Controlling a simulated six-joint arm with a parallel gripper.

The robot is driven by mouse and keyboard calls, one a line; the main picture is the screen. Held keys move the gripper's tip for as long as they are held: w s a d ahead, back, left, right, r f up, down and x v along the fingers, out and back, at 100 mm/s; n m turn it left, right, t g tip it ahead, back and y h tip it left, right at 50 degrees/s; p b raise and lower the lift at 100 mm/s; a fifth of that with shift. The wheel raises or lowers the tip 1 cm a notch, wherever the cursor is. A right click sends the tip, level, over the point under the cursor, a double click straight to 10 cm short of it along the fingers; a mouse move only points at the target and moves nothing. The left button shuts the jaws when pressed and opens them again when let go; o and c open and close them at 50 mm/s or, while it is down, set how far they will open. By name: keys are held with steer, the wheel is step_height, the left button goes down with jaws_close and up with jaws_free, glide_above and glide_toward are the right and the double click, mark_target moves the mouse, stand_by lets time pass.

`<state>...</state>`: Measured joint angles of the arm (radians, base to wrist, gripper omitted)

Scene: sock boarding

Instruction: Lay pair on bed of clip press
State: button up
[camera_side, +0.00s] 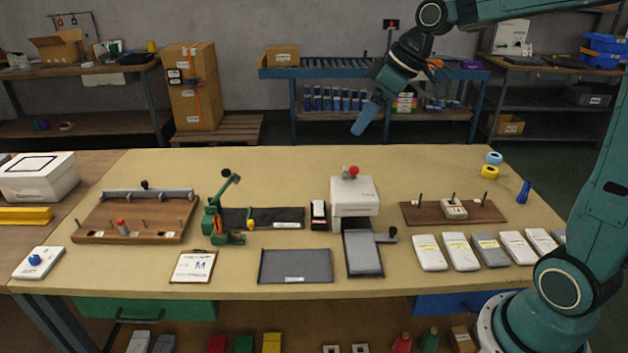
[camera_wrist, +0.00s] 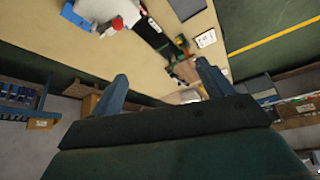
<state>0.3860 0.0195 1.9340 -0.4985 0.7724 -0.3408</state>
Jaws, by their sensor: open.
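My gripper (camera_side: 366,118) hangs high above the back of the table, empty. In the wrist view its two blue fingers (camera_wrist: 162,84) are spread apart with nothing between them. A white press with a red knob (camera_side: 353,196) stands at the table's middle, with a grey bed (camera_side: 363,254) in front. I cannot tell for certain that this is the clip press; a green lever press (camera_side: 222,220) stands to its left. Flat folded white pieces (camera_side: 430,252) and a grey one (camera_side: 490,250), possibly sock pairs, lie in a row on the right. The gripper is well away from all of them.
A grey mat (camera_side: 295,266) lies left of the grey bed. A wooden board with pegs (camera_side: 480,212) is behind the folded row, and a larger rack board (camera_side: 135,218) is at left. A card marked M (camera_side: 193,266) lies in front. The table's back strip is clear.

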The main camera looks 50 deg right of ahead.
steer(key=w+d+f+n+y, duration=0.1)
steer(key=w+d+f, duration=0.4)
steer(key=w+d, duration=0.25)
steer(key=w+d+f+n+t+y, duration=0.1)
steer(key=d+f+n+t+y, duration=0.1)
steer(key=d+f, duration=1.7)
steer(key=shift+w+f+n+y, duration=0.3)
steer(key=shift+f+n+y, duration=0.1)
steer(key=shift+n+y, duration=0.5)
steer(key=shift+x, duration=4.35)
steer(key=shift+w+r, duration=0.15)
steer(key=shift+x, duration=2.6)
